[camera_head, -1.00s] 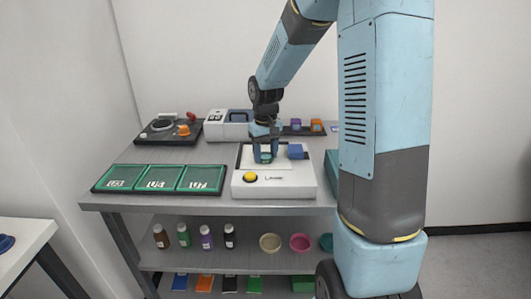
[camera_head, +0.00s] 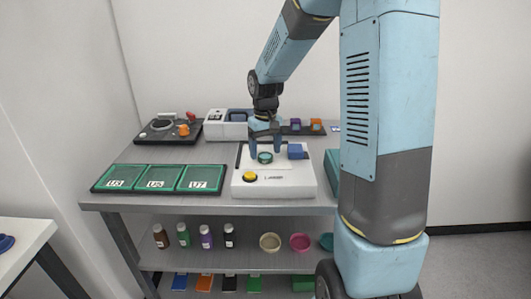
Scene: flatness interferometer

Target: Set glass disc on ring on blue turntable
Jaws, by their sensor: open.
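A round teal-rimmed disc (camera_head: 265,157), which looks like the glass disc, lies on the pale top plate of a white instrument. My gripper (camera_head: 265,153) is open, with its two fingers apart on either side of the disc and seemingly clear of it. A blue object (camera_head: 6,242), cut off by the left edge of the picture, sits on a white side table; I cannot tell whether it is the blue turntable. I cannot make out a ring.
A black device (camera_head: 160,138) and a grey-white box (camera_head: 214,131) stand behind. My arm hides the right side.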

